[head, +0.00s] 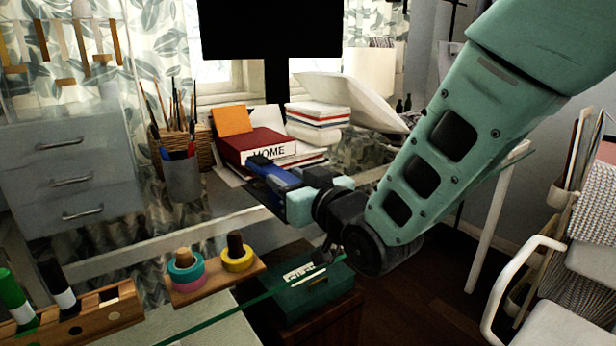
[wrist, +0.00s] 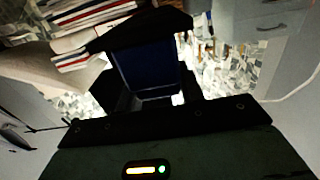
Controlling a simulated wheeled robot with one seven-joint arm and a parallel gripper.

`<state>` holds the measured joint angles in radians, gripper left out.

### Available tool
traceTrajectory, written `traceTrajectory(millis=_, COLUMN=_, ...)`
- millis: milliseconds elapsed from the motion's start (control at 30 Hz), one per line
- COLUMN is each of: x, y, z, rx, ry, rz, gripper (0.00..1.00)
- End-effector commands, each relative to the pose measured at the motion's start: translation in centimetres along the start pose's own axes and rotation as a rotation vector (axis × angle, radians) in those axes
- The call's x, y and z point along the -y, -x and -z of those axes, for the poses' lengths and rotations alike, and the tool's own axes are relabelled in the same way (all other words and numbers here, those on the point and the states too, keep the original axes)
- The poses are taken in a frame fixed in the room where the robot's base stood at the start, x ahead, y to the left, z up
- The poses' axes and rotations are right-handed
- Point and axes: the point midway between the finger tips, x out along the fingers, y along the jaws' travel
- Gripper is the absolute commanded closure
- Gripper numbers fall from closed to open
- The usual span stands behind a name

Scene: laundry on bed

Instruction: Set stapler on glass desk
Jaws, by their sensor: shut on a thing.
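My gripper (head: 304,202) is in the middle of the head view, shut on a blue and black object, which looks like the stapler (head: 278,176). The stapler is held up in front of the red book and points to the left. In the wrist view the dark blue stapler (wrist: 145,72) fills the space between the dark fingers. The glass desk (head: 225,317) shows a green edge in the lower part of the head view, and its top lies behind and below the gripper. Whether the stapler touches any surface I cannot tell.
A red book marked HOME (head: 255,145), a stack of books (head: 318,118) and a pencil cup (head: 183,177) stand behind the gripper. Tape rolls on a wooden holder (head: 215,281) and a green box (head: 310,290) are in front. A white chair (head: 540,290) is at right.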

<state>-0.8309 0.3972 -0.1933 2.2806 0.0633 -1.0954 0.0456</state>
Motion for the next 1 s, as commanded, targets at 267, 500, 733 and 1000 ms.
traceTrajectory(millis=267, x=-0.1, y=-0.1, z=-2.4, rx=-0.013, ry=-0.001, rz=-0.002, gripper=1.00)
traceTrajectory(millis=500, x=0.0, y=-0.1, z=-4.4, rx=-0.011, ry=0.000, rz=-0.001, gripper=1.00)
traceTrajectory(millis=733, x=-0.1, y=-0.1, z=-6.2, rx=-0.013, ry=-0.001, rz=-0.001, gripper=1.00)
traceTrajectory(millis=1000, x=-0.1, y=-0.1, z=-6.3, rx=-0.013, ry=-0.001, rz=-0.002, gripper=1.00)
